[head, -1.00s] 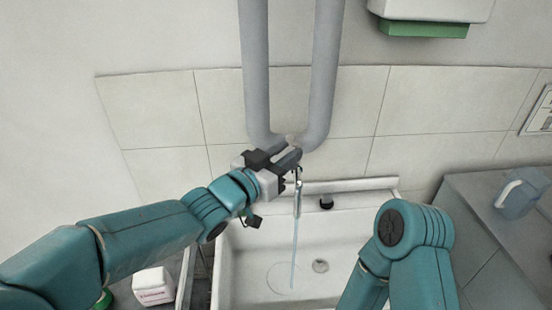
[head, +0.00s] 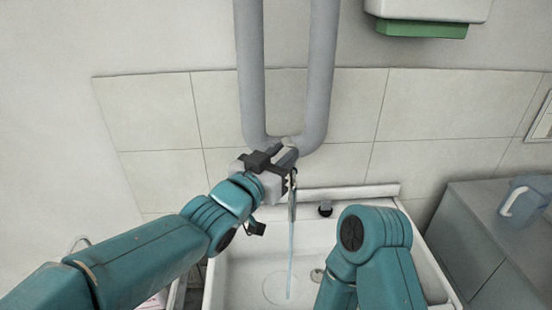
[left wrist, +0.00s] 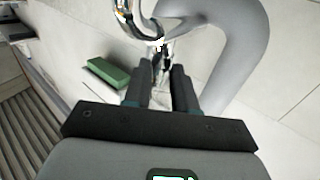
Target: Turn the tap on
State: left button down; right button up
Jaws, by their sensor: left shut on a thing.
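The chrome tap shows in the left wrist view (left wrist: 143,18) just beyond my fingers. In the head view its spout (head: 292,205) hangs below my left gripper (head: 286,155), which hides most of its body. A thin bluish stream of water (head: 290,255) runs from the spout down into the white sink (head: 245,250). My left gripper (left wrist: 163,75) is closed at the tap's lever, with its fingers around a part I cannot make out clearly. My right arm is at the lower right; its gripper is out of view.
Two grey pipes (head: 249,70) join in a bend right behind my left gripper. A grey counter with a blue jug (head: 522,200) stands at the right.

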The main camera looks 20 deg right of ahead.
pick_arm(q)
jog(key=shift+r, duration=0.15)
dwell(0.3)
jog(key=c, duration=1)
grip_release()
jog(key=shift+c, duration=0.2)
jog(key=shift+o, duration=0.6)
jog(key=shift+s+a, duration=0.1)
jog(key=shift+a, duration=0.05)
jog(key=b+v, duration=0.2)
jog(key=v, duration=1.4)
jog(key=shift+s, duration=0.15)
jog(key=shift+a, duration=0.1)
